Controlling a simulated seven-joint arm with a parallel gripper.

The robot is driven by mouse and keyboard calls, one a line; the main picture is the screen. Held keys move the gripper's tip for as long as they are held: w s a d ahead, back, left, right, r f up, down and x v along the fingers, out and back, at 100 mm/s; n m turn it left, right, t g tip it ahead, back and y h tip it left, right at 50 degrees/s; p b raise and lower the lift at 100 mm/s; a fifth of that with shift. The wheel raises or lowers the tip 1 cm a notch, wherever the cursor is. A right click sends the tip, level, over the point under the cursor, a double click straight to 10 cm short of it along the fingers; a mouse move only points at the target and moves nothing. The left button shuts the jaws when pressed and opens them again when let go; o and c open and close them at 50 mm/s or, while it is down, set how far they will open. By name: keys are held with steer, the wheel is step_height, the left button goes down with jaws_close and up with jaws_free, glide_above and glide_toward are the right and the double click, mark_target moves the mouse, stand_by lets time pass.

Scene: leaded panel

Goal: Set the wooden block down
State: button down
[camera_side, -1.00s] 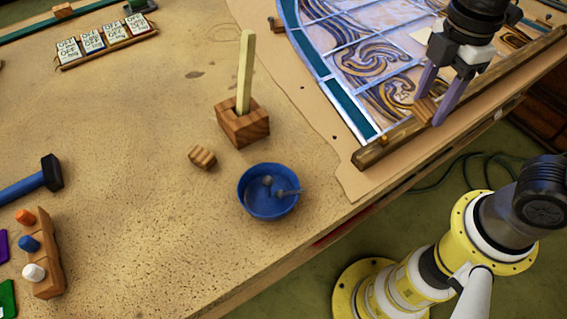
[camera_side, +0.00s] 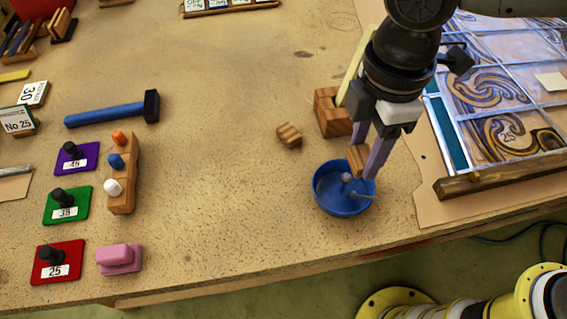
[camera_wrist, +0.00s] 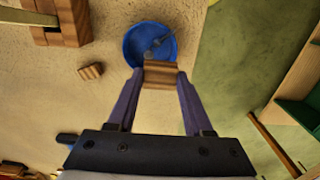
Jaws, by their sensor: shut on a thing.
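My gripper (camera_side: 364,160) is shut on a small striped wooden block (camera_side: 357,158). In the side view the block appears at the back rim of a blue bowl (camera_side: 325,198); how high it is held I cannot tell. The wrist view also shows the block (camera_wrist: 160,74) between the two purple fingers, with the blue bowl (camera_wrist: 135,38) just beyond it. A second small striped wooden block (camera_side: 289,134) lies on the table left of the bowl, and it also shows in the wrist view (camera_wrist: 91,71).
A larger wooden holder (camera_side: 330,112) with an upright stick stands behind the bowl. The leaded panel (camera_side: 510,95) lies at right. A hammer (camera_side: 110,109), a peg rack (camera_side: 124,195) and coloured tags (camera_side: 60,262) lie at left. The table between the rack and the bowl is clear.

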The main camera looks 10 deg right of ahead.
steer(key=w+a+f, duration=0.4)
steer(key=w+a, duration=0.1)
steer(key=a, duration=0.1)
glide_above(283, 174)
step_height(283, 174, down, 5)
steer(key=shift+s+f, duration=0.1)
steer(key=shift+f, duration=0.05)
steer(key=shift+a+f, duration=0.1)
steer(key=shift+f, duration=1.55)
steer(key=shift+f, duration=0.2)
steer(key=shift+c, duration=1.5)
jaws_free()
steer(key=shift+r, duration=0.1)
step_height(283, 174, up, 12)
